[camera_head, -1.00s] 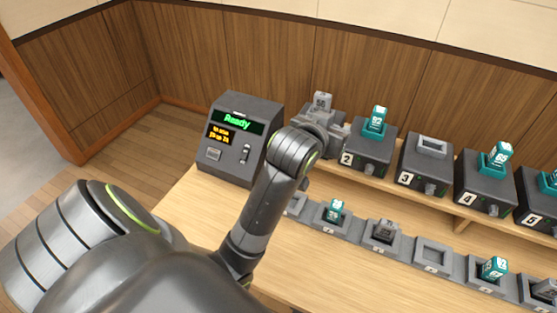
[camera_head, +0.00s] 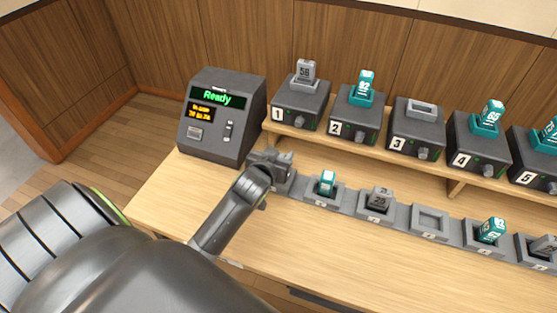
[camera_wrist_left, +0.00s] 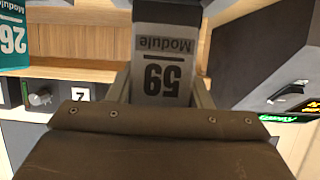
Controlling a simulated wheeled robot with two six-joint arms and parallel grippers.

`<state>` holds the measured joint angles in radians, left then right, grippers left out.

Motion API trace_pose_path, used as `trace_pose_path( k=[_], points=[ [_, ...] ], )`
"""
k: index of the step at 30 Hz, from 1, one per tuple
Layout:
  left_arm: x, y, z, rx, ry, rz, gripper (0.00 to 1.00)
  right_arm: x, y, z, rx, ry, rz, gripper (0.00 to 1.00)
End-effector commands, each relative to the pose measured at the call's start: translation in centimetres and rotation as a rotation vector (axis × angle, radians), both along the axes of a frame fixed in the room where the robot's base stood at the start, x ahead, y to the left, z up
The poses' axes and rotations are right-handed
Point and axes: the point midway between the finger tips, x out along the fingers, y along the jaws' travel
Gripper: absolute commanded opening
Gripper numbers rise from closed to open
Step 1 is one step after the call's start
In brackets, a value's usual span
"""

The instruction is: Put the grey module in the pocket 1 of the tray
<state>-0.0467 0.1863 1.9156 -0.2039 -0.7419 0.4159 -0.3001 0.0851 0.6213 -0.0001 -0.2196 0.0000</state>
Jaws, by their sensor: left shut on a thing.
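My left gripper (camera_head: 282,162) is over the left end of the grey tray (camera_head: 350,205). In the left wrist view it is shut on a grey module (camera_wrist_left: 163,60) with a pale label that reads "Module 59" upside down. In the head view the gripper hides this module. Pocket 1 (camera_head: 288,184), the leftmost of the tray, shows only in part beside the gripper. I cannot tell whether the module's lower end is inside it. My right gripper is not in view.
Pocket 2 holds a teal module (camera_head: 326,182), the pocket beside it a grey module (camera_head: 380,198); the following pocket (camera_head: 430,221) is empty. Behind, dock 1 (camera_head: 298,108) carries another grey module (camera_head: 306,71). A terminal (camera_head: 222,120) reading "Ready" stands left. The table front is clear.

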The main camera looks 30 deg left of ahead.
Motion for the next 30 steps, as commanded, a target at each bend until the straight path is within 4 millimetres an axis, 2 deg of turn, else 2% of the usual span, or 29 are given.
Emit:
trace_pose_path(
  k=[1, 4, 17, 18, 22, 30],
  points=[
    [0.0, 0.0, -0.9, 0.0, 0.003, 0.001, 0.21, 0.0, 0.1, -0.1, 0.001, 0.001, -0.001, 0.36],
    [0.0, 0.0, -1.9, 0.0, 0.001, 0.0, 0.21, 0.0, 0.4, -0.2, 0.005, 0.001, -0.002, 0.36],
    [0.0, 0.0, -2.5, 0.001, 0.0, 0.0, 0.21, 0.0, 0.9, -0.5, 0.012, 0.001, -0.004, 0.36],
    [0.0, 0.0, -2.5, 0.001, 0.0, 0.0, 0.49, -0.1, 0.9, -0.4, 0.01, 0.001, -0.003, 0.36],
    [0.0, 0.0, -2.4, 0.001, 0.0, 0.0, 0.66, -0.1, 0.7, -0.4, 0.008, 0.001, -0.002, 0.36],
    [0.0, 0.0, -2.4, 0.001, 0.0, 0.0, 0.67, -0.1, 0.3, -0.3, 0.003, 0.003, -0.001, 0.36]
  ],
)
